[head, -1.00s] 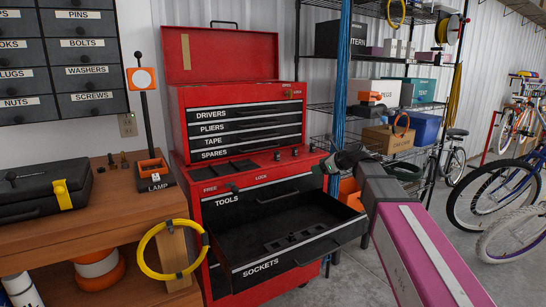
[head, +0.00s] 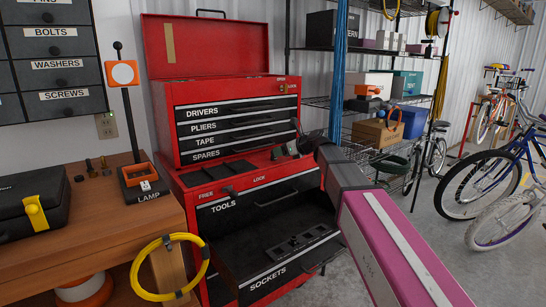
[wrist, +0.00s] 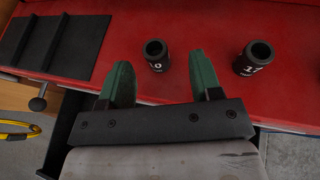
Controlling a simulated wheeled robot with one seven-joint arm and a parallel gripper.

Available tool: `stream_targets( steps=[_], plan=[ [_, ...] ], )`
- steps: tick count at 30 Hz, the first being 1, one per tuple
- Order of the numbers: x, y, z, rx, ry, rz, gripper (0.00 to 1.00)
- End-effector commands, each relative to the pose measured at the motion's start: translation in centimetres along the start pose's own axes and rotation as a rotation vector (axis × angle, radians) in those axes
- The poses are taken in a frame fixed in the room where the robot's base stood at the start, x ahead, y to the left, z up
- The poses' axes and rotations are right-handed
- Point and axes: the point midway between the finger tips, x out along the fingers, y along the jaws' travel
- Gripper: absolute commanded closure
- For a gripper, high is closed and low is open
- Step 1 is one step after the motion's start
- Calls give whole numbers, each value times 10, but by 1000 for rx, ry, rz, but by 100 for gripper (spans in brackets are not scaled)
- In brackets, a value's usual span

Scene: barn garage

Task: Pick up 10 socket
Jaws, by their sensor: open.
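The 10 socket (wrist: 156,57) is a dark upright cylinder with a white "10" on its side, standing on the red ledge of the tool chest. In the wrist view my gripper (wrist: 160,76) is open and empty, with its two green fingers apart. The socket stands between the lines of the fingers, just past the fingertips, nearer the left one. A second dark socket (wrist: 255,58), its number possibly 17, stands to the right, outside the right finger. In the head view my dark wrist partly covers the ledge, and the 10 socket is hard to make out there.
The sockets drawer (head: 275,270) is pulled out below my arm. A ridged black tray (wrist: 63,42) lies on the ledge to the left. The chest's closed upper drawers (head: 240,130) rise behind the ledge. A lamp (head: 135,150) stands on the workbench to the left.

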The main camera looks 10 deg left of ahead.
Motion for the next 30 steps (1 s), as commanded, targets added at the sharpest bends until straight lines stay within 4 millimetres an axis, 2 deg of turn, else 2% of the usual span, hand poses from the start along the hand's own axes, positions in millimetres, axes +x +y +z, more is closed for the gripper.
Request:
stream_targets(
  steps=[2, 8, 18, 25, 26, 30],
  plan=[
    [12, -1, 1, -1, 0, 0, 42],
    [22, 1, 1, -1, 0, 0, 42],
    [65, 4, 2, -1, 1, 0, 42],
    [67, 5, 2, -1, 0, -1, 42],
    [67, 5, 2, -1, 0, -1, 45],
    [67, 6, 2, -1, 0, -1, 90]
  ],
)
